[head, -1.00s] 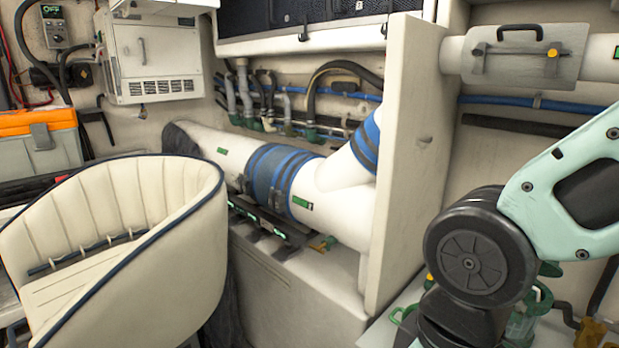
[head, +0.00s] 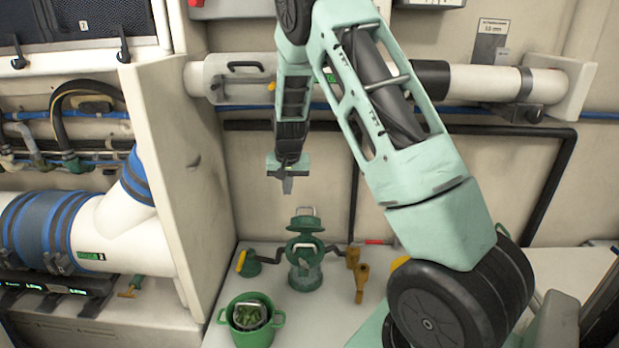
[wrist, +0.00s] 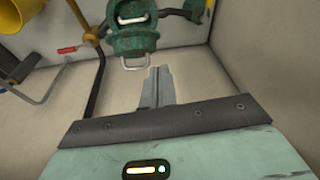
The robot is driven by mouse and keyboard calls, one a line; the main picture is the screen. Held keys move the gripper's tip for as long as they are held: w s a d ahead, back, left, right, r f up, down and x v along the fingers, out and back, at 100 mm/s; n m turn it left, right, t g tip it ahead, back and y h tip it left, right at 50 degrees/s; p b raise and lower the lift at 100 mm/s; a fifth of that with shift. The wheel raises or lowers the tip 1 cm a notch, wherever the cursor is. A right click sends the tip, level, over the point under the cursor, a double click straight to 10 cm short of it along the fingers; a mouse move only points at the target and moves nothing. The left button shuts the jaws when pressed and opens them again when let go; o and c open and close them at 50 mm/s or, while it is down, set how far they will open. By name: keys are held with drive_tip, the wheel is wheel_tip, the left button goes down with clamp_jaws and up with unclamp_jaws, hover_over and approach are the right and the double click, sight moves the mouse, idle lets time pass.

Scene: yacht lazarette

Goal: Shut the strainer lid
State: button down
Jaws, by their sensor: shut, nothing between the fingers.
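The green strainer (head: 304,272) stands on the white bench in the head view. Its round lid (head: 304,222), with a pale metal handle on top, is tipped up at the back, so the strainer is open. My gripper (head: 287,187) hangs pointing down above and slightly left of the lid, apart from it. Its fingers are together with nothing between them. In the wrist view the gripper (wrist: 160,72) points toward the strainer (wrist: 136,42), which shows at the top edge, partly cut off. The fingertips look near a pale handle there, but I cannot tell the gap.
A green pot (head: 252,320) with dark green contents stands front left of the strainer. A green-and-yellow valve (head: 249,263) is at its left, brass fittings (head: 358,273) at its right. A white partition (head: 186,165) bounds the left; a white pipe (head: 470,80) crosses the back wall.

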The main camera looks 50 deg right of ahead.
drive_tip(key=d+m+h+p, duration=0.1)
drive_tip(key=d+m, duration=0.1)
drive_tip(key=d, duration=0.6)
drive_tip(key=p+x, duration=0.1)
drive_tip(key=x, duration=0.2)
drive_tip(key=p+x, duration=0.1)
drive_tip(key=x, duration=0.2)
drive_tip(key=s+p+x, duration=0.1)
drive_tip(key=p+x, duration=0.1)
drive_tip(key=x, duration=0.1)
drive_tip(key=shift+w+d+f, duration=0.1)
drive_tip(key=shift+d+f, duration=0.2)
drive_tip(key=shift+d, duration=0.1)
drive_tip(key=shift+f+b, duration=0.1)
drive_tip(key=shift+b, duration=0.2)
